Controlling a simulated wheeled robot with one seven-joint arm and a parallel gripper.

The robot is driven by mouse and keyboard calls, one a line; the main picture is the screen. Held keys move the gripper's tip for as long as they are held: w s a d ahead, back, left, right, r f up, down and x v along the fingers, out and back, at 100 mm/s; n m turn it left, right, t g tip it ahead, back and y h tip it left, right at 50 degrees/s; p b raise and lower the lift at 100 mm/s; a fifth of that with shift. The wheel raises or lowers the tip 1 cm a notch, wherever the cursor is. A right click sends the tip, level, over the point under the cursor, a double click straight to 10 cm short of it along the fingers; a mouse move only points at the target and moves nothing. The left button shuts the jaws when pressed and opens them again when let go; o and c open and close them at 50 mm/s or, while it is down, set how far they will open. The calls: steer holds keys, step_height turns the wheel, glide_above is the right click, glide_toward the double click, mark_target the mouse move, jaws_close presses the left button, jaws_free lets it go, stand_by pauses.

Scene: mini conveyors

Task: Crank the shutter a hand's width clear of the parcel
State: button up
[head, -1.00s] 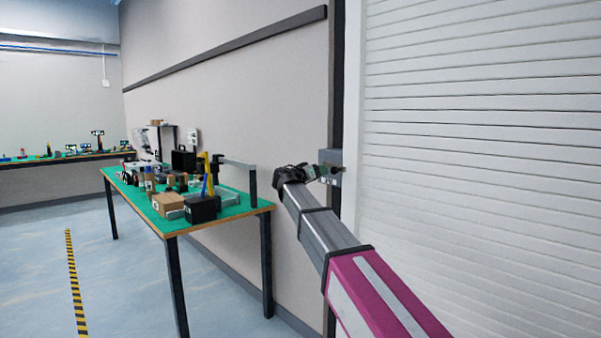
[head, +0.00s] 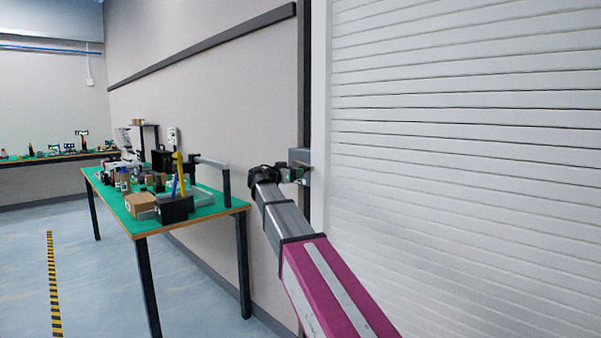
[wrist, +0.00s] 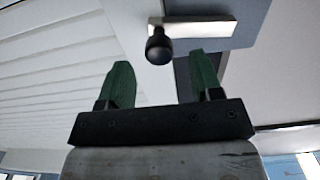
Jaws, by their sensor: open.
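The white slatted shutter (head: 470,150) fills the right of the head view and shows at the left of the wrist view (wrist: 50,80). A grey crank box (head: 300,156) is mounted on the dark post beside it. In the wrist view a round black crank knob (wrist: 159,46) stands out from a pale crank arm (wrist: 205,29). My gripper (wrist: 160,62) is open, its two green fingers apart, with the knob centred between or just beyond their tips. In the head view my gripper (head: 294,174) is close to the crank box. I cannot make out a parcel at the shutter; its lower edge is out of view.
A green-topped workbench (head: 222,204) stands left of my arm along the wall, with a brown carton (head: 140,203), a black box (head: 174,208) and other items. A second bench (head: 60,158) is at the back. Open floor with a striped line (head: 53,280) lies left.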

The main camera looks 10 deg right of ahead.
steer(key=shift+x, duration=2.5)
jaws_close()
